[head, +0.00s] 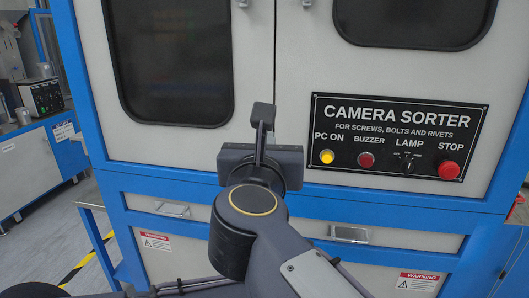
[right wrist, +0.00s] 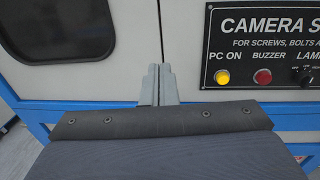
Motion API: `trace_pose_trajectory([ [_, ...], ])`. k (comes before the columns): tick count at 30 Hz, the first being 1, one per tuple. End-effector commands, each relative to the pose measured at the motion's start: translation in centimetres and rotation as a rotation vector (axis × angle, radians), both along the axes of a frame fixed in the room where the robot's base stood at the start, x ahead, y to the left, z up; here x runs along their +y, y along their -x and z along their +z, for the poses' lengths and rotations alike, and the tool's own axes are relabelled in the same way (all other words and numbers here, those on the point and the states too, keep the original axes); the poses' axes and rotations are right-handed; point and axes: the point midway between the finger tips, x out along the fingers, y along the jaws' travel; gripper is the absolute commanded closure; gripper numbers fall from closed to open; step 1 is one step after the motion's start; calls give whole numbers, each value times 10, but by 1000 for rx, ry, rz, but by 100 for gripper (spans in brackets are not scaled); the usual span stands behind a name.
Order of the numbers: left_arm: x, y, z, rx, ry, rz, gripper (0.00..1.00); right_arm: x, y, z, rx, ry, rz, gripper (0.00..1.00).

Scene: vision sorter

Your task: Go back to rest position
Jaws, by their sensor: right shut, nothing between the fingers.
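My right gripper (head: 262,117) is raised in front of the camera sorter cabinet (head: 255,60), left of its control panel (head: 395,137). Its fingers are together with nothing between them, and they also show shut in the right wrist view (right wrist: 158,84). In the head view the fingers appear over the seam between the cabinet doors. I cannot tell how close they are to the doors. The panel has a lit yellow PC ON button (head: 327,156), a red BUZZER button (head: 366,159), a LAMP knob (head: 408,160) and a red STOP button (head: 449,170). My left gripper is not in view.
Drawer handles (head: 172,209) and blue frame bars sit below the doors. A blue side table (head: 90,201) stands at the left. A grey and blue bench (head: 38,165) with a dark device (head: 41,96) is further left. Floor shows at the lower left.

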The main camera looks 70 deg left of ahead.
Motion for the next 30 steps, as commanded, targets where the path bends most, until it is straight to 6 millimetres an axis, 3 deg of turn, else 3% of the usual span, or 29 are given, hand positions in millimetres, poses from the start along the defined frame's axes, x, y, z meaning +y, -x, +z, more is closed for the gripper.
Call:
trace_pose_trajectory([
  [11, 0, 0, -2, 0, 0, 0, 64, -9, 6, 0, -1, 0, 0, 100],
  [14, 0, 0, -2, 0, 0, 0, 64, -15, -4, 8, -37, -1, -4, 100],
  [17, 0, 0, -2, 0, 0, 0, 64, -38, -33, 28, -162, 7, -13, 100],
  [20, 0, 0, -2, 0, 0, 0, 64, -81, -79, 53, -391, 53, -35, 100],
  [23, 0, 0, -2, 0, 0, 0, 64, -142, -127, 65, -674, 170, -66, 100],
  [26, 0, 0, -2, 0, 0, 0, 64, -207, -167, 55, -930, 348, -89, 100],
  [30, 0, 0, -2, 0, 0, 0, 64, -299, -204, 15, -1199, 653, -74, 100],
])
